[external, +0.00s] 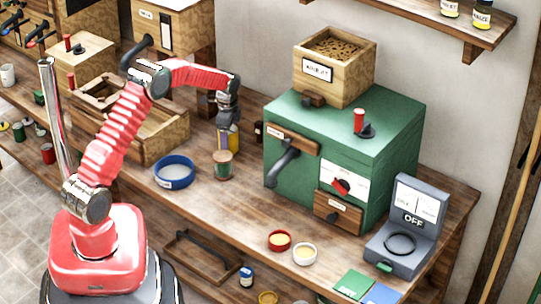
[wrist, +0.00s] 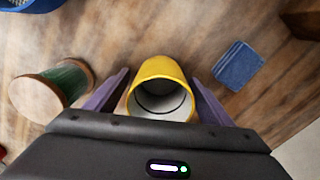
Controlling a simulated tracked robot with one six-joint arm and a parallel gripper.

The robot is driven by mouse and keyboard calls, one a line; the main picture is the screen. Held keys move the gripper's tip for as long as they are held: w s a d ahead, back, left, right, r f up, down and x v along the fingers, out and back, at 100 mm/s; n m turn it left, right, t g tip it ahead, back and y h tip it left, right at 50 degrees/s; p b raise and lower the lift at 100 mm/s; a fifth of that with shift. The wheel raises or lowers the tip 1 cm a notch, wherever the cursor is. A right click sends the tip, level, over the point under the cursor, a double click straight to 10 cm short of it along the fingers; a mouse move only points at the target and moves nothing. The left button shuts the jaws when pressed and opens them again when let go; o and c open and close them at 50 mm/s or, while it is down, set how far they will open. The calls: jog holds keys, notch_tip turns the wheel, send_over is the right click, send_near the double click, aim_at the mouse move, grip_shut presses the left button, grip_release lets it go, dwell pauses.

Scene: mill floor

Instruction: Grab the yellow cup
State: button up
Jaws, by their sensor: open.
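The yellow cup (wrist: 162,68) shows in the wrist view with its pale, empty-looking inside facing the camera. My gripper (wrist: 158,76) is open, with one purple finger on each side of the cup. A small gap shows between the cup and each finger. In the external view my gripper (external: 228,118) points down above the bench beside the green machine. A yellow patch of the cup (external: 234,140) shows just below it, partly hidden by the fingers.
A green jar with wooden ends (wrist: 50,90) stands close to the left of the cup in the wrist view. A blue block (wrist: 238,65) lies to the right. The blue round sieve (external: 174,172) and the green machine (external: 340,135) flank the gripper.

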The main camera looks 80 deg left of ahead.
jog(key=shift+c, duration=0.4)
jog(key=c, duration=1.1)
jog(key=shift+r, duration=0.1)
jog(key=shift+c, duration=0.2)
notch_tip(320, 180, up, 10)
